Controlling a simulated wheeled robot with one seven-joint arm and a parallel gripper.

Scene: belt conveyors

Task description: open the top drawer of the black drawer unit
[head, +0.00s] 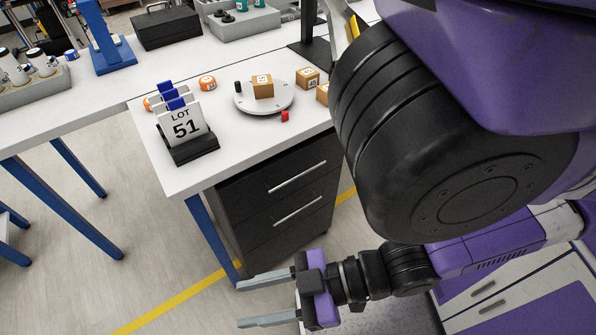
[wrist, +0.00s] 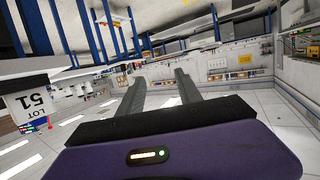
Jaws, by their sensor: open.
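The black drawer unit (head: 283,232) stands under the white table in the head view. Its front shows two silver bar handles, the top drawer's handle (head: 297,177) and a lower handle (head: 298,211). The drawers look shut. My gripper (head: 252,302) is open and empty, below and in front of the unit near the bottom of the head view. It is apart from the handles, with its fingers pointing left. In the wrist view the two fingers (wrist: 157,88) are spread with nothing between them. The drawer unit is not recognisable in the wrist view.
The white tabletop (head: 225,140) above the unit holds a LOT 51 sign (head: 184,128) and a round turntable (head: 262,108) with a small box. A blue table leg (head: 212,240) stands left of the unit. My arm covers the right side of the head view.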

